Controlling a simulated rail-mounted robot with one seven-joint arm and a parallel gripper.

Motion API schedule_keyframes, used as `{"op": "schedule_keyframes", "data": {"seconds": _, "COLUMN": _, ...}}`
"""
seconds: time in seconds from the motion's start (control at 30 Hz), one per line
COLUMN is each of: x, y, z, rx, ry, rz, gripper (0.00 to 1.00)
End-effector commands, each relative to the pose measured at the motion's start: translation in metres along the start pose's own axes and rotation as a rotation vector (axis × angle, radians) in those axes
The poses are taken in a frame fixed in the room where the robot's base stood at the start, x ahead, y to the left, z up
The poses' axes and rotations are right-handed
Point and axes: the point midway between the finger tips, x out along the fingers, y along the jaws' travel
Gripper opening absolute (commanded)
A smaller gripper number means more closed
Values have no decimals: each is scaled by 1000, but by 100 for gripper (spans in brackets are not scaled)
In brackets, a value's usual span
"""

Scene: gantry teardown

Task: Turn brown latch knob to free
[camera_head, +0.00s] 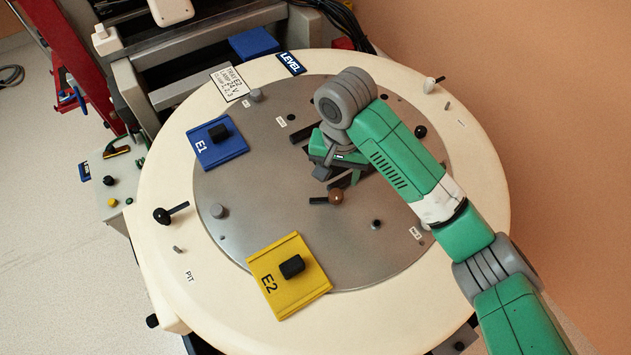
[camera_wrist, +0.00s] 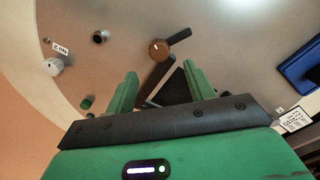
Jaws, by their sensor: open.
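The brown latch knob (camera_head: 336,196) sits on the grey metal disc, right of its middle, with a dark lever pointing left in the head view. In the wrist view the knob (camera_wrist: 159,49) lies just beyond the fingertips, roughly between their lines, and its dark lever points to the upper right. My gripper (camera_head: 343,182) hangs close by the knob, at its upper side in the head view. In the wrist view my gripper (camera_wrist: 161,72) has its two green fingers wide apart with nothing held.
A yellow E2 block (camera_head: 273,288) and a blue E1 block (camera_head: 207,152), each with a black handle, sit left of the knob. Small pegs stand on the disc, including a dark one (camera_head: 376,224).

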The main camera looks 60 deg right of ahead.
Motion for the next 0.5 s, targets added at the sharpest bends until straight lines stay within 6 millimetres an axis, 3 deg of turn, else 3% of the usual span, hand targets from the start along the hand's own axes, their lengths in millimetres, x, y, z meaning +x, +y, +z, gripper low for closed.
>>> {"op": "schedule_keyframes", "data": {"seconds": 0.3, "x": 56, "y": 0, "z": 0, "rx": -1, "ry": 1, "rz": 0, "gripper": 53}}
{"op": "schedule_keyframes", "data": {"seconds": 0.5, "x": 74, "y": 0, "z": 0, "rx": -2, "ry": 2, "rz": -1, "gripper": 53}}
